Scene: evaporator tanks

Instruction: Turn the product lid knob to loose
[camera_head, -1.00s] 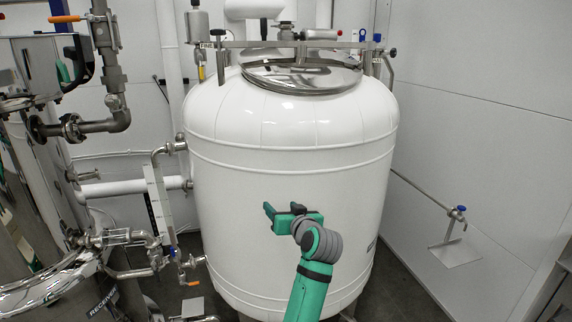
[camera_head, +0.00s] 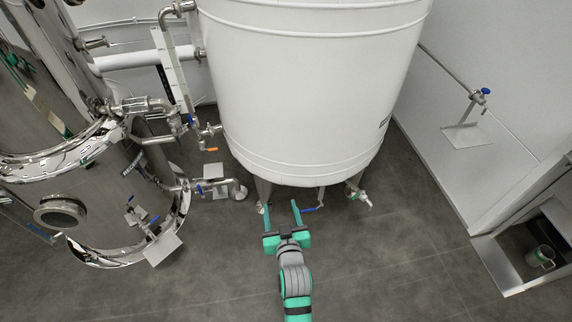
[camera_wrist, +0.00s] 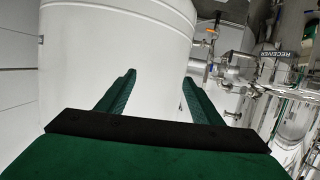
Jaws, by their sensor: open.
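The white tank (camera_head: 310,90) fills the upper middle of the head view, and its top with the lid and any lid knob is out of the picture. My gripper (camera_head: 283,210) is open and empty, low in front of the tank's bottom edge in the picture. In the wrist view, the two green fingers of my gripper (camera_wrist: 158,78) stand wide apart, with the white tank wall (camera_wrist: 110,45) behind them and nothing between them. No lid or knob shows in the wrist view.
Steel receiver vessels (camera_head: 60,150) with pipes and valves stand at the left. Drain valves (camera_head: 360,197) hang under the tank. A wall valve (camera_head: 480,95) and an open box with a metal mug (camera_head: 540,256) are at the right. Grey floor (camera_head: 400,260) is clear in front.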

